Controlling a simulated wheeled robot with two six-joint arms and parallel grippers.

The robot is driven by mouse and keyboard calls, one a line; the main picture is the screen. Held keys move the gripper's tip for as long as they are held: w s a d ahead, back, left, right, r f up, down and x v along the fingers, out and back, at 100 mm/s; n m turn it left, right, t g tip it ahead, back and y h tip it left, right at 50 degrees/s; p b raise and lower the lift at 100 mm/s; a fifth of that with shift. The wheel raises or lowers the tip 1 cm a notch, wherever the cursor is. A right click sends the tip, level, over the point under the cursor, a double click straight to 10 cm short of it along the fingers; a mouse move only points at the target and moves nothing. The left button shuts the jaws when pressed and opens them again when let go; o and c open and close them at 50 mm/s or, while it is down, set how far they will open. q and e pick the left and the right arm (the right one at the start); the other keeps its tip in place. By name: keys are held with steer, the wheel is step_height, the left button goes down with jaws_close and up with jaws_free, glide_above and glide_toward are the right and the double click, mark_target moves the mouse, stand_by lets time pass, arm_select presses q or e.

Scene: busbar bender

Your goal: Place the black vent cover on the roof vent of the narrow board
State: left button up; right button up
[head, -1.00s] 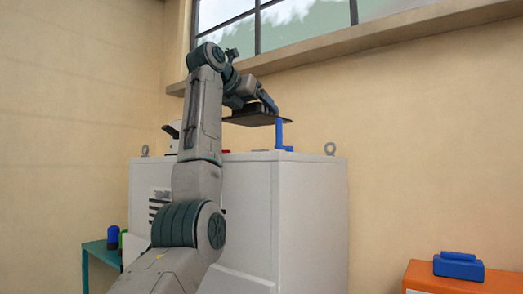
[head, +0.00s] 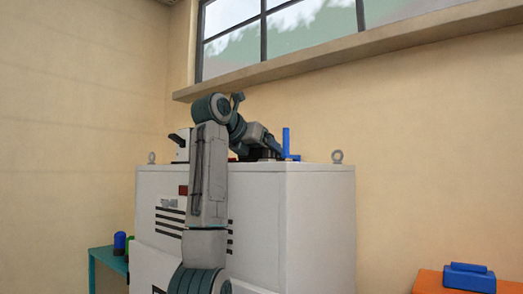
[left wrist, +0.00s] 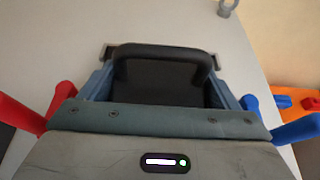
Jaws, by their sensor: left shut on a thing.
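The narrow board looks to be the tall light-grey cabinet (head: 300,215). My left gripper (head: 270,148) is low over its top, arm reaching in from the front. In the left wrist view the gripper (left wrist: 162,88) is shut on the black vent cover (left wrist: 160,75), with a finger on each side of its raised black handle. In the head view the cover is a thin dark shape at the roof, mostly hidden behind my arm. The roof vent is hidden under it, and I cannot tell whether the cover touches it. My right gripper is not in view.
Lifting eyes (head: 337,157) stand at the roof corners. A teal table (head: 105,260) is at left; an orange surface (head: 430,281) with a blue object (head: 469,277) is at right.

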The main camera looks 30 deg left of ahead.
arm_select(q)
steer(key=shift+d+f, duration=0.1)
steer(key=shift+d, duration=0.05)
steer(key=o, duration=0.9)
steer(key=shift+s, duration=0.1)
steer(key=shift+c, duration=0.2)
steer(key=shift+o, duration=0.3)
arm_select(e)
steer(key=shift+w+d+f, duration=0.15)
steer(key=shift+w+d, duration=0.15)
arm_select(q)
steer(key=shift+r, duration=0.25)
steer(key=b+v, duration=0.3)
steer(key=shift+f, duration=0.35)
steer(key=b+v, duration=0.4)
steer(key=v, duration=0.4)
steer(key=shift+s+r+b, duration=0.1)
steer(key=shift+s+b, duration=0.05)
steer(key=shift+b, duration=0.25)
steer(key=shift+s+r+b, duration=0.25)
steer(key=shift+b, duration=0.05)
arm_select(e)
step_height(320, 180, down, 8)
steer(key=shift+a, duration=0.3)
